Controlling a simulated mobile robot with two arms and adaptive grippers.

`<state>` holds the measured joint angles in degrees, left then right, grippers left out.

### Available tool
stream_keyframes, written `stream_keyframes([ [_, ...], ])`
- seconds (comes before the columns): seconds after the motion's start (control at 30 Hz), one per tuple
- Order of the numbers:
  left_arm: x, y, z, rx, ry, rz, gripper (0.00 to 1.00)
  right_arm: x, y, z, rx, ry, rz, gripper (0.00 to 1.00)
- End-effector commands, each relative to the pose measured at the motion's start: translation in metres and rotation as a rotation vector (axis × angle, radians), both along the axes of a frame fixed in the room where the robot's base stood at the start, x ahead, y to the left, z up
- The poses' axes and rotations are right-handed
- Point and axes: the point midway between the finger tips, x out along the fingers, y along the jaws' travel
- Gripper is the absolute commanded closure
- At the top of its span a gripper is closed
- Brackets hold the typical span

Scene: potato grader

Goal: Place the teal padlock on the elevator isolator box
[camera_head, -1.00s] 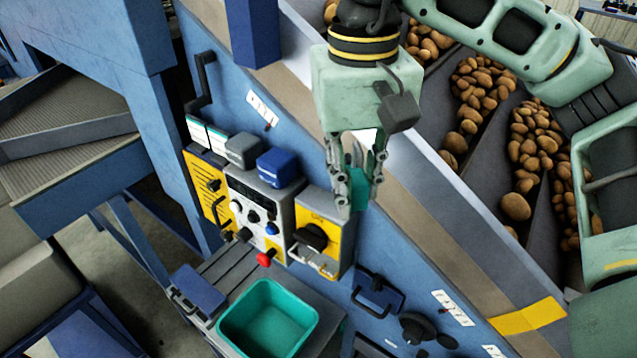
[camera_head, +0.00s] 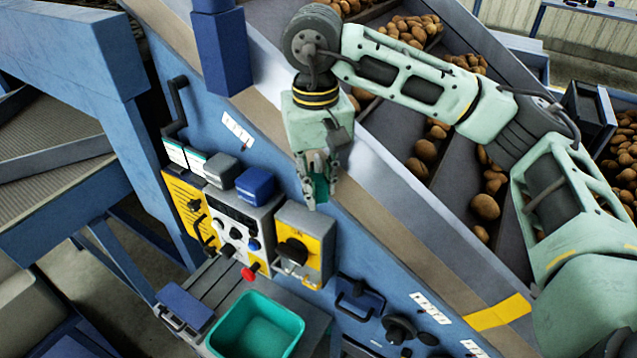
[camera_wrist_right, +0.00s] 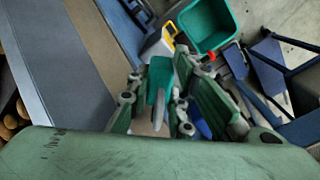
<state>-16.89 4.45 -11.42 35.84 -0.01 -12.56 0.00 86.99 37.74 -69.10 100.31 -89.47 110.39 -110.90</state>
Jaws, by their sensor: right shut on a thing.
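My right gripper (camera_head: 317,190) points down above and a little to the right of the yellow and grey isolator box (camera_head: 311,238) with the black rotary knob, apart from it. It is shut on the teal padlock (camera_head: 320,187), which shows between the fingers. In the right wrist view the teal padlock (camera_wrist_right: 160,78) sits between the fingers of the gripper (camera_wrist_right: 158,110). A part of the yellow-edged box (camera_wrist_right: 168,34) shows beyond them. I cannot read which box is labelled elevator. My left gripper is not in view.
A grey control panel (camera_head: 231,222) with knobs and a red button stands left of the box, beside a yellow panel (camera_head: 184,200). An empty teal bin (camera_head: 256,325) sits below. The sloping blue machine side and potato lanes (camera_head: 400,150) lie behind.

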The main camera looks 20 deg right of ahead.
Motion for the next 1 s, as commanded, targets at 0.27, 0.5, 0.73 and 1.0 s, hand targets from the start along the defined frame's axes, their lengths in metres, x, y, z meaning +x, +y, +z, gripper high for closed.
stream_keyframes([
  [0.27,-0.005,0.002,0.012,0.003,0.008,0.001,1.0,0.0,0.0,-0.022,0.0,-0.001,0.0,1.0],
  [0.5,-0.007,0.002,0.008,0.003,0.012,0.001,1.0,0.0,0.0,-0.024,0.0,-0.001,-0.001,1.0],
  [0.73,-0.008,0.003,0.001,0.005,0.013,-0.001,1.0,0.0,0.0,-0.03,0.001,-0.001,-0.001,1.0],
  [1.0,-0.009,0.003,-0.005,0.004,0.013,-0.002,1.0,0.0,0.0,-0.034,0.001,-0.001,-0.001,1.0],
])
